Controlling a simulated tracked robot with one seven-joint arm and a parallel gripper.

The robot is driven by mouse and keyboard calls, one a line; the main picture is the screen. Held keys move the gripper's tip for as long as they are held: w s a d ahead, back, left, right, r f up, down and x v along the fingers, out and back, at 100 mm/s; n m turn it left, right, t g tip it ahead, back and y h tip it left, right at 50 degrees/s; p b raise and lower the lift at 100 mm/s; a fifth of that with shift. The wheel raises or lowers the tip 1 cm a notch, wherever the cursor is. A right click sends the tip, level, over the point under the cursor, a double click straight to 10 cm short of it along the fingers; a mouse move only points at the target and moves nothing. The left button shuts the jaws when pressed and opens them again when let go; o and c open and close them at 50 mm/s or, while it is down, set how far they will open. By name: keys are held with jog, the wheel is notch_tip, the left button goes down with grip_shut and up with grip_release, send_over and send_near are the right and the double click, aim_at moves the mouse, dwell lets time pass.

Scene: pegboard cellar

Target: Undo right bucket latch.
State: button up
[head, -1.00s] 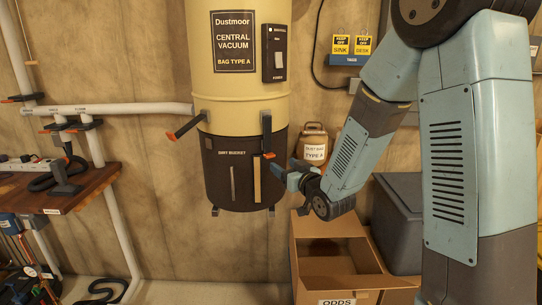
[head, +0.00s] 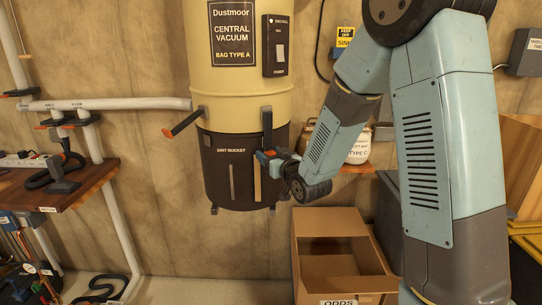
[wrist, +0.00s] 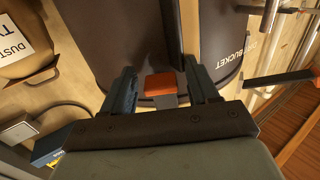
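The dirt bucket (head: 228,178) is the dark lower part of the cream vacuum canister (head: 240,95). The right bucket latch (head: 267,122) is a dark bar lying upright against the canister, with its orange tip low. My gripper (head: 268,158) is at that lower end. In the wrist view my gripper (wrist: 160,78) is open, its two fingers on either side of the orange tip (wrist: 160,84), with gaps visible. Whether a finger touches it I cannot tell. The left latch (head: 185,123) sticks outward from the canister; its bar also shows at right in the wrist view (wrist: 278,79).
An open cardboard box (head: 330,284) stands on the floor below my gripper. A wooden bench (head: 60,190) and white pipes (head: 120,105) are at left.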

grip_shut()
dwell(0.3)
jog(key=shift+d, duration=0.15)
